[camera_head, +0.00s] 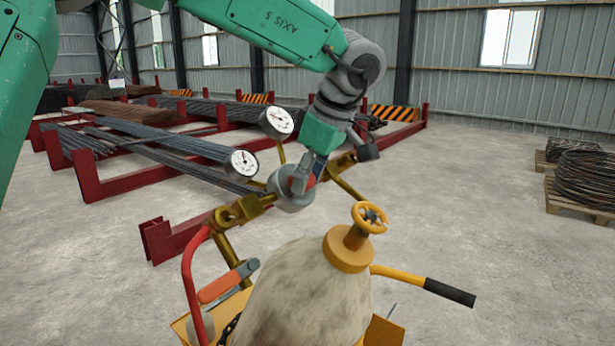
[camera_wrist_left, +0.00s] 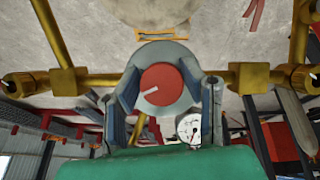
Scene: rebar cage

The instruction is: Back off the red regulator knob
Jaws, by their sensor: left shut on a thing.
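The red regulator knob (camera_wrist_left: 162,86) faces the left wrist camera, with a white mark on its lower left. It sits on a round grey regulator body (camera_wrist_left: 178,52) with brass fittings to both sides. In the head view the red knob (camera_head: 311,181) is mostly hidden by my gripper. My left gripper (camera_wrist_left: 164,92) has its two fingers on either side of the knob and is shut on it. In the head view my left gripper (camera_head: 303,178) reaches down to the regulator from above. My right gripper is not in view.
Two white gauges (camera_head: 277,123) stand on brass stems close to my left wrist. A yellow valve wheel (camera_head: 370,217) tops the pale cylinder (camera_head: 310,295) below.

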